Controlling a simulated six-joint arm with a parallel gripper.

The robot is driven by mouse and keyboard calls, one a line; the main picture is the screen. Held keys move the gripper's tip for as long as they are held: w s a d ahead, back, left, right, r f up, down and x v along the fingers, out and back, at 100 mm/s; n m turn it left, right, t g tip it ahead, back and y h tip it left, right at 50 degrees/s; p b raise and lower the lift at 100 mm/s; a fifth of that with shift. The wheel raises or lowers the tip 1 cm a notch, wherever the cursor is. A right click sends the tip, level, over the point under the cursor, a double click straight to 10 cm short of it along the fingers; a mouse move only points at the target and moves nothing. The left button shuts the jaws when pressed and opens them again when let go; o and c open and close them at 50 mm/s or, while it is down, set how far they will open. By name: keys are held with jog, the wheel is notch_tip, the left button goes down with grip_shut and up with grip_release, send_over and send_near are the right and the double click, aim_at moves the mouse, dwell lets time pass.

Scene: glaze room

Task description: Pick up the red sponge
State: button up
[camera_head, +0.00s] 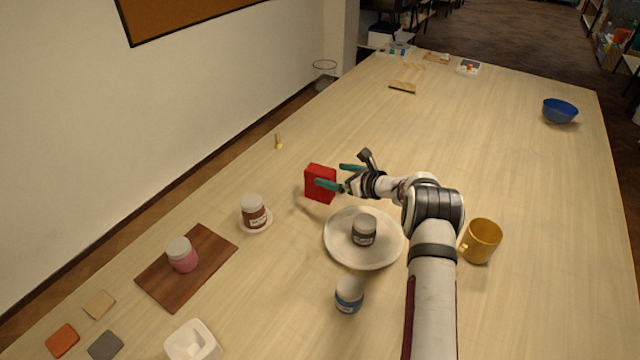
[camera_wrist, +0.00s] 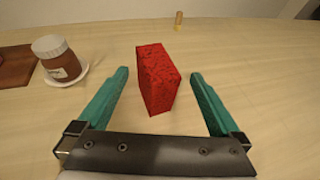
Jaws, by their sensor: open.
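The red sponge (camera_head: 319,183) stands upright on the wooden table, left of my arm in the head view. It also shows in the middle of the wrist view (camera_wrist: 157,80). My gripper (camera_head: 334,176) is open, with its teal fingers spread. In the wrist view my gripper (camera_wrist: 160,82) has one finger on each side of the sponge, with a gap visible on both sides. The sponge's lower far side is hidden in the wrist view, and one finger covers part of it in the head view.
A white plate (camera_head: 341,253) bearing a grey-labelled jar (camera_head: 364,230) lies just in front of the sponge. A yellow mug (camera_head: 481,241) is right of my arm. The table behind the sponge is mostly clear.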

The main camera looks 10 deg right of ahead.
aim_at(329, 174)
jog(key=x, duration=0.3)
jog(key=shift+w+a+f, duration=0.15)
jog(key=shift+a, duration=0.05)
grip_shut()
